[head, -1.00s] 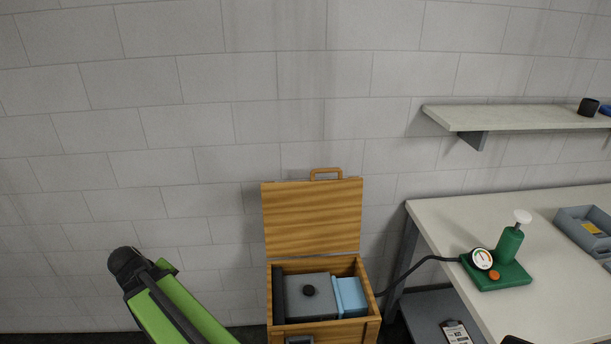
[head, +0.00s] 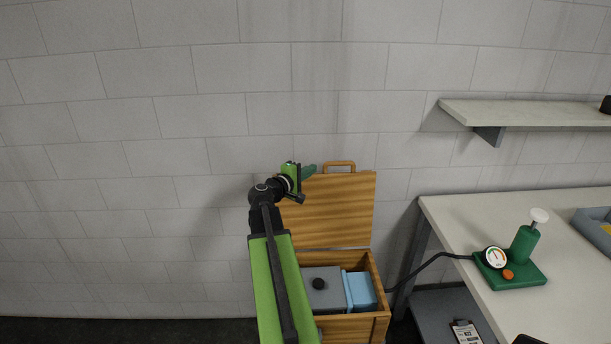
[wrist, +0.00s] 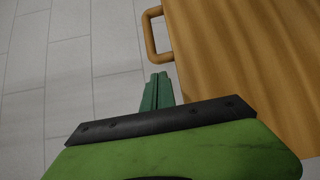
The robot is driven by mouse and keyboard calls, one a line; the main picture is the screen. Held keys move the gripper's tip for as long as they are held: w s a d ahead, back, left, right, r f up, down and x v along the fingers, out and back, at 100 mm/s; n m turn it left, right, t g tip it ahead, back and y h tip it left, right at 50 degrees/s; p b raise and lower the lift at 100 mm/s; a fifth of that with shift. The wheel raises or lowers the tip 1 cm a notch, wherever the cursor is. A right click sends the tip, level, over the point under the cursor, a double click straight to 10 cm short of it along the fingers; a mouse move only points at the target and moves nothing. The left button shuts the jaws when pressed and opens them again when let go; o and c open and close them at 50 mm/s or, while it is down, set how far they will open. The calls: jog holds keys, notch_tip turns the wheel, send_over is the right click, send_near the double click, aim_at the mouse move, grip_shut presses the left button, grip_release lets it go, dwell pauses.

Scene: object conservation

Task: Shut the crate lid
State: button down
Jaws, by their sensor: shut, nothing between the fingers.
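The wooden crate (head: 358,328) stands on the floor against the wall. Its lid (head: 340,212) is open and stands upright at the back, with a wooden handle (head: 339,165) on its top edge. My gripper (head: 308,171) is in front of the lid's upper left corner in the head view. In the wrist view my gripper (wrist: 157,88) is shut and empty, its green fingers beside the lid (wrist: 245,60) and close to the handle (wrist: 150,36). I cannot tell whether they touch the lid. My arm hides the crate's left side.
A workbench (head: 460,225) at right bears a green gauge pump (head: 512,262), whose black hose runs to the crate. A shelf (head: 530,112) is above.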

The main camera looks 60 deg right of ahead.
jog(key=d, duration=0.4)
jog(key=shift+s+d+f, duration=0.15)
jog(key=shift+d+f, duration=0.1)
jog(key=shift+d, duration=0.05)
